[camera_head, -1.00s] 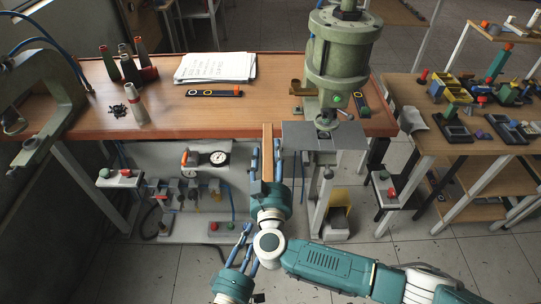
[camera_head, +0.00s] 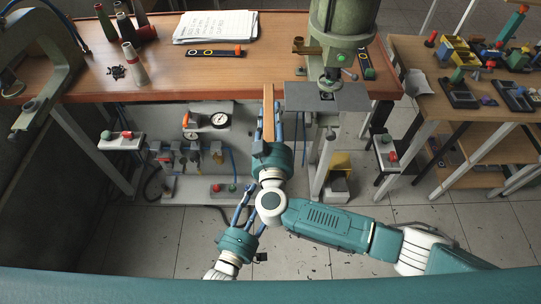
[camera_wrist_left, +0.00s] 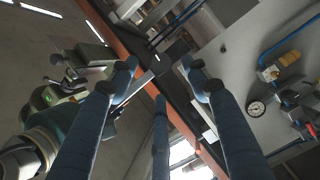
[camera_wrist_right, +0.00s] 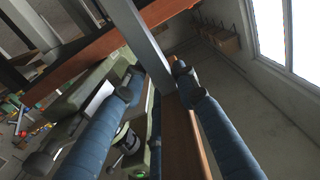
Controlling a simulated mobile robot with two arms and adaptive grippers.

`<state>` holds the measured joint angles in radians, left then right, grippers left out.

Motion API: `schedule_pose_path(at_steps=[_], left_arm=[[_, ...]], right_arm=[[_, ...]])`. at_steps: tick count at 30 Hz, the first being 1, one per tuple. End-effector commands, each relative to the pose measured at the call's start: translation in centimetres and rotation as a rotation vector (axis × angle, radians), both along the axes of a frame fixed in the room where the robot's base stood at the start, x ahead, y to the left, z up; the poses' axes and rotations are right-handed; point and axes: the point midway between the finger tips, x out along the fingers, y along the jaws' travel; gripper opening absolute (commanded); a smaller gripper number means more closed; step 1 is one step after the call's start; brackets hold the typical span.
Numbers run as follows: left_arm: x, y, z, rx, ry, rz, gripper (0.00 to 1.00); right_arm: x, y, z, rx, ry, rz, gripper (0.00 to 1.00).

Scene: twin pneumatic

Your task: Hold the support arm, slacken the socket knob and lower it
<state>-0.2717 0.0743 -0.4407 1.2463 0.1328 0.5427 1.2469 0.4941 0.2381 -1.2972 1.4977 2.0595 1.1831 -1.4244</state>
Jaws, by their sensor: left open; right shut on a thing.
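A grey plate (camera_head: 340,94) sits below the green press (camera_head: 340,40) at the bench front. A support with a small dark knob (camera_head: 330,134) hangs under the plate; I cannot tell whether this is the support arm and socket knob. My right gripper (camera_head: 267,118) is shut on a long wooden bar (camera_head: 268,104), left of the plate. The bar also shows in the right wrist view (camera_wrist_right: 181,140), between the blue fingers. My left gripper (camera_head: 250,205) is open and empty, below the right one. Its spread fingers show in the left wrist view (camera_wrist_left: 160,80).
The wooden bench (camera_head: 150,75) carries cones, papers (camera_head: 215,26) and a strip with rings. A panel with a gauge (camera_head: 220,120) and valves stands under it. A side table (camera_head: 440,60) with small parts is at right.

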Motion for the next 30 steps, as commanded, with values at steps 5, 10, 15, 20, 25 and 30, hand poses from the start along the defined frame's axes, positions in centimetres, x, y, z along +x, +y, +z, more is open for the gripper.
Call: schedule_pose_path(at_steps=[5, 10, 15, 20, 25, 30], left_arm=[[-2.8, -7.0, -4.4, 0.371, 0.000, -0.247, 0.47], [-8.1, -12.2, -11.6, 1.027, -0.125, -0.637, 0.47], [-10.8, -10.8, -17.0, 1.739, -0.371, -0.978, 0.47], [-9.1, -6.6, -17.5, 2.438, -0.651, -1.184, 0.47], [-4.9, -3.2, -12.4, -2.502, 0.682, 0.935, 0.47], [-2.6, -2.5, -5.2, -2.119, 0.486, 0.550, 0.47]], right_arm=[[-0.1, 0.0, -0.2, -0.003, 0.004, 0.001, 0.03], [-0.1, 0.0, -0.2, -0.003, 0.004, 0.001, 0.03], [-0.1, 0.0, -0.3, -0.004, 0.005, 0.001, 0.03], [-0.1, 0.0, -0.3, -0.004, 0.005, 0.000, 0.03], [-0.1, 0.0, -0.3, -0.004, 0.006, 0.000, 0.03], [-0.1, 0.0, -0.4, -0.005, 0.006, 0.000, 0.03]])
